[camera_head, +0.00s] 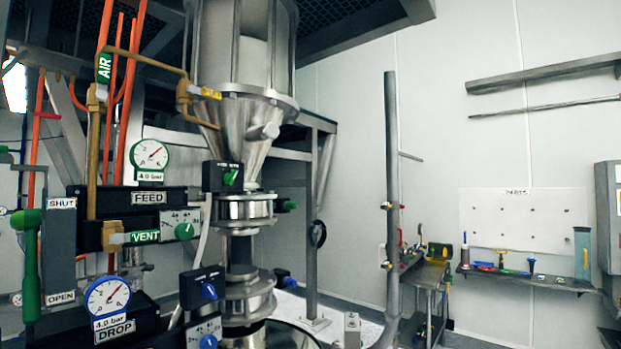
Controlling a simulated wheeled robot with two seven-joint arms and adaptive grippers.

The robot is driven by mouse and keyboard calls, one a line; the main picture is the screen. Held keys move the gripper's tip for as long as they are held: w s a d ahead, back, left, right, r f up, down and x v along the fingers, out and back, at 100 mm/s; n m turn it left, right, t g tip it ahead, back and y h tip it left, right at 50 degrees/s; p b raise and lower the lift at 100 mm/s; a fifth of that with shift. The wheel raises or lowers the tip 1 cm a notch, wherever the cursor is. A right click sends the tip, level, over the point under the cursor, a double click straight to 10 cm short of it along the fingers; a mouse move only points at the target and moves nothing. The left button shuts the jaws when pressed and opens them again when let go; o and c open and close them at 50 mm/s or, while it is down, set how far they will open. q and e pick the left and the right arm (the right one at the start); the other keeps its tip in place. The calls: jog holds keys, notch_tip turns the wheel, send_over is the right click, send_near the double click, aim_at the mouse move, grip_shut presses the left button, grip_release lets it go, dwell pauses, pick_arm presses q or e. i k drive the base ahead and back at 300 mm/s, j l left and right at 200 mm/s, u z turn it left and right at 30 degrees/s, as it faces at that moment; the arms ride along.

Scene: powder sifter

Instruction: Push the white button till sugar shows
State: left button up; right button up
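Neither of my grippers shows in the head view. I cannot make out a white button or any sugar. The steel hopper (252,122) stands upright at centre left, above a column of round flanged sections. A small dark box with a green knob (230,176) sits beside the upper flange (245,208). A box with a blue knob (208,291) sits beside the lower flange (250,300). The FEED panel (150,197) and the DROP panel (115,331) are at the left. The inside of the column is hidden.
A green-topped gauge (150,155) and a blue-rimmed gauge (107,297) sit at the left, near a green SHUT/OPEN lever (28,265). A grey post (391,200) stands right of centre. A wall shelf (530,280) holds small items. Some floor shows between the column and post.

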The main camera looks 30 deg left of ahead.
aim_at(272, 130)
jog(key=u, duration=1.4)
